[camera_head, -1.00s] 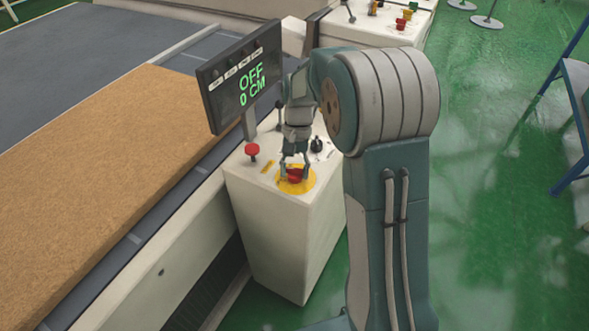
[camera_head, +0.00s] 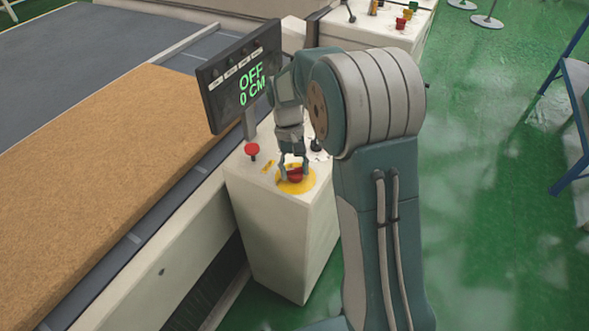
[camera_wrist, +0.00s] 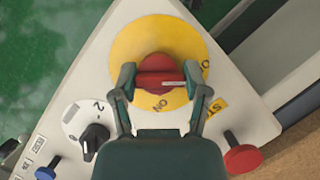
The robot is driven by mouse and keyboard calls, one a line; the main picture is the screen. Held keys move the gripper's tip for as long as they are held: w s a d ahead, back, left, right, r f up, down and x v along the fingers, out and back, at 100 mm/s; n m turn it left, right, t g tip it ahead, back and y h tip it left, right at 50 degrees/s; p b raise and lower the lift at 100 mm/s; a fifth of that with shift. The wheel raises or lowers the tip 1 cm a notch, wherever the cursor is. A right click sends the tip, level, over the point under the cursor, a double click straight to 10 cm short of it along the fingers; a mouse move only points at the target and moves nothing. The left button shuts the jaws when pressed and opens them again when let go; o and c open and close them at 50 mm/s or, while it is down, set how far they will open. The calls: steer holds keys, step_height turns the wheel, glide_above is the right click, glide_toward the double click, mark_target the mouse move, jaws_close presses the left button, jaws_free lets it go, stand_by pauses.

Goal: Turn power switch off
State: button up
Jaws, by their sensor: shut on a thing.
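The red power switch (camera_head: 295,174) sits on a round yellow plate (camera_head: 311,185) on top of the white control box (camera_head: 283,235). My gripper (camera_head: 294,172) points down over it. In the wrist view my gripper (camera_wrist: 162,88) has a finger on each side of the red switch (camera_wrist: 161,75) and is shut on it. The white mark on the switch lies roughly sideways in that view. The yellow plate (camera_wrist: 130,42) carries partly covered lettering, with "NO" readable as seen. The display (camera_head: 240,75) on the box reads "OFF" and "0 CM" in green.
A red mushroom knob (camera_head: 252,149) stands on the box left of the switch. A black selector knob (camera_wrist: 95,137) and a blue knob (camera_wrist: 45,173) are also on the panel. A brown mattress (camera_head: 110,190) lies on the conveyor at left. Green floor is open at right.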

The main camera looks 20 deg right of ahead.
steer(key=shift+w, duration=0.1)
steer(key=o, duration=1.2)
steer(key=shift+a, duration=0.1)
steer(key=shift+c, duration=0.2)
steer(key=v, duration=1.2)
